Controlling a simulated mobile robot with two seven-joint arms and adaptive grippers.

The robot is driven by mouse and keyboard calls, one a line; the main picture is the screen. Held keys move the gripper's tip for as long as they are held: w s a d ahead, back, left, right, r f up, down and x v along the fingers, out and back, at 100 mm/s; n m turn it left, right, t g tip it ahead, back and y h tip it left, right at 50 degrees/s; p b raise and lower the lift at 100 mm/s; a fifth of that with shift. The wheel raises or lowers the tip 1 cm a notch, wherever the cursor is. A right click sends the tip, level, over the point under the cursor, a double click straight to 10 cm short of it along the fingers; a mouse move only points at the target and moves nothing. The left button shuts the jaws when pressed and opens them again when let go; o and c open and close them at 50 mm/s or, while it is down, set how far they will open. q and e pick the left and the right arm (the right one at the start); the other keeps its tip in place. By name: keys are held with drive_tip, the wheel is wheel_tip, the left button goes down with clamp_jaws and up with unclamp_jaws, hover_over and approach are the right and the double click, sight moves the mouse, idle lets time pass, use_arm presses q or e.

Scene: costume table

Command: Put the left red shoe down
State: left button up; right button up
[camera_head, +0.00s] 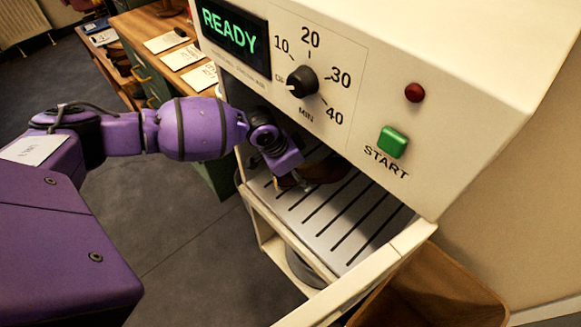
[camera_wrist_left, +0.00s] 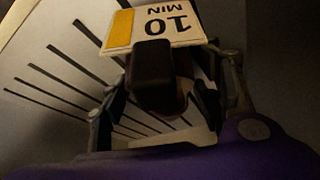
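My left gripper (camera_head: 290,181) reaches into the open bay of a cream machine, just above its slatted shelf (camera_head: 345,222). A dark reddish shoe (camera_head: 325,170) is at the gripper, partly hidden by the machine's front and in shadow. In the left wrist view the shoe (camera_wrist_left: 172,104) is between the two fingers of the left gripper (camera_wrist_left: 160,100), its dark block-like end toward the camera. A white and yellow tag reading "10 MIN" (camera_wrist_left: 165,25) is beside it. I cannot tell whether the fingers press on the shoe or whether it touches the shelf. My right gripper is not in view.
The machine's front has a "READY" display (camera_head: 231,35), a dial (camera_head: 302,81), a red light (camera_head: 414,92) and a green start button (camera_head: 392,142). A brown bin (camera_head: 440,290) stands below right. A wooden desk (camera_head: 150,60) with papers stands behind left. The shelf's near right part is bare.

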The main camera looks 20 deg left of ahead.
use_arm(q)
drive_tip(key=shift+r, duration=0.15)
drive_tip(key=p+v, duration=0.1)
drive_tip(key=v, duration=0.6)
drive_tip(key=shift+r, duration=0.3)
